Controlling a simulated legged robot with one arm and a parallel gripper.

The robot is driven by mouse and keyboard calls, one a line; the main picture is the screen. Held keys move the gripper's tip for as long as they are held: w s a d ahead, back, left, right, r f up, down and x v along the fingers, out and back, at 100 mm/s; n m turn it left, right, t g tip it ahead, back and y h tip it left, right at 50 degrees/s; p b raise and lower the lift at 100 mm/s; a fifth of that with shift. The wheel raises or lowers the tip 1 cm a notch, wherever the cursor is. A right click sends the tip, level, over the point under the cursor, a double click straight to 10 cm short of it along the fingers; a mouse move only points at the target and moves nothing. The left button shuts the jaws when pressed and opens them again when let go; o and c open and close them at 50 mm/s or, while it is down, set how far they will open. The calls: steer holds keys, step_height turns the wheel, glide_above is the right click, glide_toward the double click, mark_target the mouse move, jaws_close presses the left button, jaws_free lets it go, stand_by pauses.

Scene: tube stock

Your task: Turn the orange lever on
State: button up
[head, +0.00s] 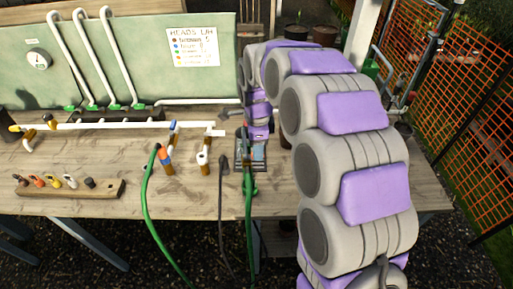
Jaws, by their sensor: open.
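My arm reaches over the bench from the right, and my gripper (247,140) hangs low over its middle, above a small dark tray. My gripper is small here and partly hidden by my own arm; it is open, and I see nothing held in it. A small orange part (164,152) shows on an upright fitting with blue parts, left of my gripper and apart from it. A yellow-orange handle (15,128) sits on white pipe at the far left. I cannot tell which of these is the orange lever, nor its turned position.
A wooden block (70,189) with several coloured knobs lies at the bench's front left. Green hoses (148,200) hang over the front edge. White pipes (130,125) run along the back, below a green panel (140,60) with a gauge and sign. Bare wood lies front left of centre.

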step_height(320, 180, up, 16)
steer(key=p, duration=0.2)
steer(key=shift+p, duration=0.4)
steer(key=shift+s, duration=0.1)
steer(key=s+d+f+n, duration=0.3)
steer(key=s+n, duration=0.2)
steer(key=s, duration=0.7)
steer(key=s+d+f+n+g, duration=0.1)
steer(key=s+d+f+n, duration=0.2)
steer(key=s, duration=0.9)
steer(key=s+d+f+n, duration=0.2)
steer(key=s+d+n, duration=0.3)
steer(key=s+n, duration=0.4)
steer(key=s, duration=0.3)
steer(key=shift+d+f+g, duration=0.15)
steer(key=shift+f+g, duration=0.25)
